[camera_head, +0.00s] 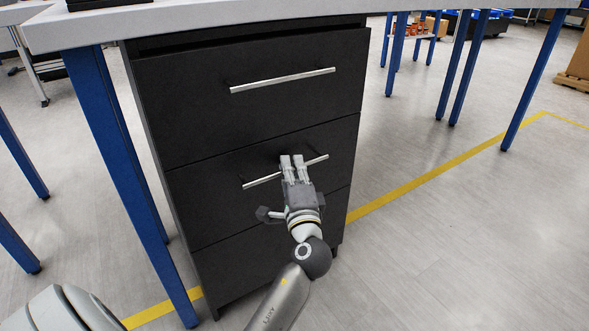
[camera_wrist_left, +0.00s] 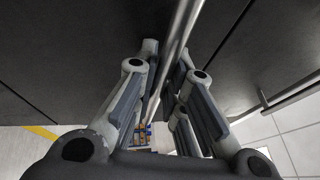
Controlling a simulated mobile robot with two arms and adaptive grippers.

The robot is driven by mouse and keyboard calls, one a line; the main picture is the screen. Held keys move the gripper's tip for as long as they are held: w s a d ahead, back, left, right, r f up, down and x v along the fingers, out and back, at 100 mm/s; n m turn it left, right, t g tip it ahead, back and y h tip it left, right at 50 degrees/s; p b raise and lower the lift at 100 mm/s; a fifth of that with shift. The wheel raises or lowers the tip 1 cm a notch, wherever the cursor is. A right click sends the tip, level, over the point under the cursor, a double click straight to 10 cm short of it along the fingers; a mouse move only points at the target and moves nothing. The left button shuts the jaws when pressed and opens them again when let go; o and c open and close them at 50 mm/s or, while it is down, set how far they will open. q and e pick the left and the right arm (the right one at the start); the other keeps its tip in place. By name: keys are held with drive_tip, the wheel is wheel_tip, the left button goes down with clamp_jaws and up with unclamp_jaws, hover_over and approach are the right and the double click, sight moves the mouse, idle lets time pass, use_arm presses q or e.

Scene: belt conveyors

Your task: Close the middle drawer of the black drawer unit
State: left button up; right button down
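The black drawer unit (camera_head: 250,125) stands under a white tabletop in the head view. Its middle drawer (camera_head: 215,205) lies between an upper and a lower drawer front. The middle drawer's front looks about in line with its neighbours; I cannot tell any small gap. My left gripper (camera_head: 293,168) is at the middle of that drawer's silver bar handle (camera_head: 262,181) and hides part of it. My right gripper is not in view.
The top drawer (camera_head: 250,60) has its own handle. A blue table leg (camera_head: 125,150) stands close on the left of the unit. The white tabletop (camera_head: 180,20) overhangs it. The floor to the right is clear, with a yellow line (camera_head: 430,178).

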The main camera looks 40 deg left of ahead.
use_arm(q)
drive_tip(key=shift+o, duration=0.4)
drive_tip(key=shift+a, duration=0.15)
drive_tip(key=shift+s+d+f, duration=0.1)
drive_tip(key=shift+d+f, duration=0.05)
drive_tip(key=shift+d, duration=0.1)
drive_tip(key=v, duration=1.1)
drive_tip(key=shift+s, duration=0.2)
drive_tip(key=shift+d, duration=0.15)
